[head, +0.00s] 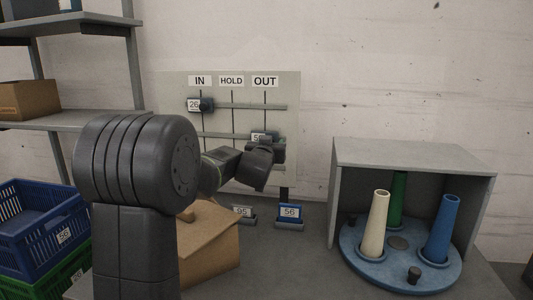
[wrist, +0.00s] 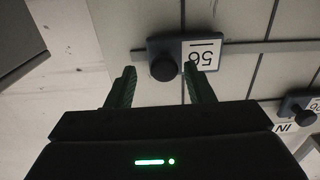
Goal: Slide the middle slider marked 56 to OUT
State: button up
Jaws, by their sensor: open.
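The board (head: 172,88) on the wall has marks IN, HOLD and OUT, left to right. The middle slider (head: 258,136), its label partly hidden, sits on the middle rail at the OUT line. In the wrist view, turned upside down, the slider reads 56 (wrist: 203,54) and has a dark round knob (wrist: 163,68). My gripper (head: 268,153) is in front of this slider. In the wrist view, my open gripper (wrist: 160,72) has a fingertip on each side of the knob, with visible gaps. I cannot tell how deep the knob is between them.
The upper slider marked 26 (head: 194,104) is at IN. My arm hides the board's lower left. Below stand plates marked 95 (head: 243,211) and 56 (head: 289,212). A cardboard box (head: 213,248) is left; a grey housing (head: 412,153) with cones on a blue disc (head: 365,268) is right.

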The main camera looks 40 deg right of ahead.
jog(key=b+v, duration=0.1)
jog(key=v, duration=1.1)
jog(key=shift+s+a, duration=0.2)
jog(key=shift+a, duration=0.15)
jog(key=p+x, duration=0.1)
jog(key=x, duration=1.3)
jog(key=shift+a, duration=0.15)
